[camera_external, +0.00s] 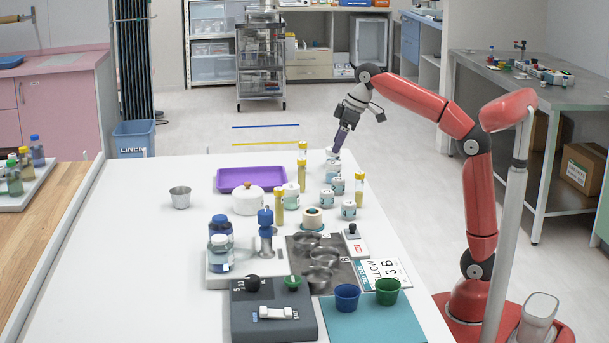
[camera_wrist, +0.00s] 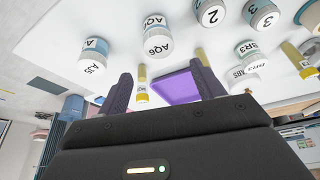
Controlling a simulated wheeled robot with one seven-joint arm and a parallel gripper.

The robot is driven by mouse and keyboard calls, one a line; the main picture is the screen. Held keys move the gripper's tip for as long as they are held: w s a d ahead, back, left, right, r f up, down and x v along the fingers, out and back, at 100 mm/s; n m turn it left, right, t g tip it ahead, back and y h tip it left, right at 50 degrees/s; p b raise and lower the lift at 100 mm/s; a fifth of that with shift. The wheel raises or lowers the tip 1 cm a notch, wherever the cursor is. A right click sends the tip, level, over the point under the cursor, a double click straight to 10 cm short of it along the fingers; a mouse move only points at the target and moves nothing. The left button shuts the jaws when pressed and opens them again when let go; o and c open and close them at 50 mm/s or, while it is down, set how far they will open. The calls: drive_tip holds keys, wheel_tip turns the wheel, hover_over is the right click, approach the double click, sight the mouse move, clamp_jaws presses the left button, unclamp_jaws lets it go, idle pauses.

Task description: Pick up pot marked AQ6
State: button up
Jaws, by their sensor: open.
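The pot marked AQ6 (camera_wrist: 157,47) is a white pot with a blue label band, and its marking reads clearly in the wrist view. It stands on the white table, beyond the fingertips and roughly in line with the gap between them. My gripper (camera_wrist: 161,70) is open, with its two dark fingers apart and nothing between them. In the external view my gripper (camera_external: 338,146) points down over the far right part of the table, close to a cluster of similar white pots. Their markings are too small there to tell which one is AQ6.
Another white pot (camera_wrist: 93,58) stands left of AQ6 in the wrist view, with several more at right, one marked BR3 (camera_wrist: 250,49). Yellow-capped tubes (camera_external: 359,190) stand among the pots. A purple tray (camera_external: 232,187) lies left of them.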

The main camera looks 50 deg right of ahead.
sight(335, 162)
wheel_tip(335, 162, down, 3)
drive_tip(key=shift+r, duration=0.1)
drive_tip(key=x, duration=0.4)
drive_tip(key=s+b+x, duration=0.1)
drive_tip(key=x, duration=0.1)
drive_tip(key=shift+w+f, duration=0.15)
drive_tip(key=shift+f, duration=0.2)
drive_tip(key=shift+w+f, duration=0.25)
drive_tip(key=shift+f, duration=0.3)
drive_tip(key=shift+c, duration=0.5)
drive_tip(key=c, duration=1)
